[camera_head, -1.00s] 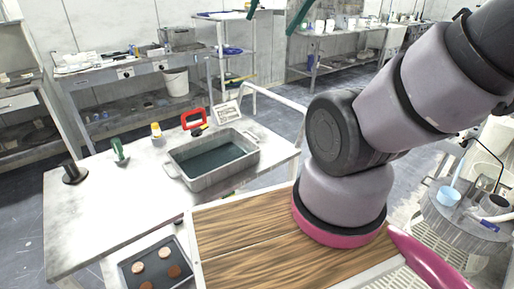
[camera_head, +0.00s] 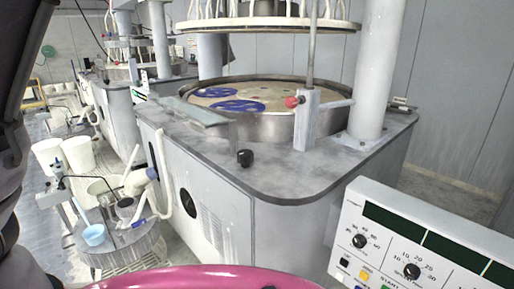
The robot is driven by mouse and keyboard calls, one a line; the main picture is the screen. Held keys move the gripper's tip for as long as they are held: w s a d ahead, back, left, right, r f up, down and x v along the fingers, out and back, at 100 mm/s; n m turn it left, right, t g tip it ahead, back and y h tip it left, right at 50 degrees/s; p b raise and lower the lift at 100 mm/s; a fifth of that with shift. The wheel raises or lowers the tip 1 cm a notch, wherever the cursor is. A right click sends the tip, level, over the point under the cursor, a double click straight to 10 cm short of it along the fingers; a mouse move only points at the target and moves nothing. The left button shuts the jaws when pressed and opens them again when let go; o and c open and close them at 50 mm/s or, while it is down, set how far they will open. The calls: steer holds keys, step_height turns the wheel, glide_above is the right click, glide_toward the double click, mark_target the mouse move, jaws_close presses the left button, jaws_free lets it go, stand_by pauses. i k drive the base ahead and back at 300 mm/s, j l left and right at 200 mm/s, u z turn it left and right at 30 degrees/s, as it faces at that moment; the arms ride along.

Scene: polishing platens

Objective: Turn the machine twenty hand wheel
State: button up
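A grey polishing machine (camera_head: 290,165) with a round platen (camera_head: 255,92) fills the middle of the head camera view. A thin upright rod (camera_head: 312,45) stands on a grey post (camera_head: 304,125) at the platen's near right side, with a red knob (camera_head: 292,102) on it. A black knob (camera_head: 245,157) sits on the machine's top near its front edge. I cannot make out a hand wheel or a number twenty on this machine. My gripper is out of view; only parts of my arm show at the left edge.
A control panel (camera_head: 420,245) with dials and dark displays stands at lower right. White buckets (camera_head: 78,153) and a small round table (camera_head: 120,245) with a blue cup (camera_head: 94,234) stand at left. Similar machines (camera_head: 115,110) are behind. A pink curved surface crosses the bottom.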

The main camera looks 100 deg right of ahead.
mark_target(245, 156)
steer(key=i+l+z, duration=0.5)
steer(key=z, duration=0.15)
steer(key=i+l+z, duration=0.15)
steer(key=i+z, duration=0.2)
steer(key=z, duration=0.4)
steer(key=j+z, duration=0.1)
steer(key=z, duration=0.3)
steer(key=k+z, duration=0.1)
steer(key=z, duration=0.75)
steer(key=k+l+z, duration=0.1)
steer(key=z, duration=0.3)
steer(key=l+z, duration=0.45)
steer(key=k+l+z, duration=0.1)
steer(key=z, duration=0.3)
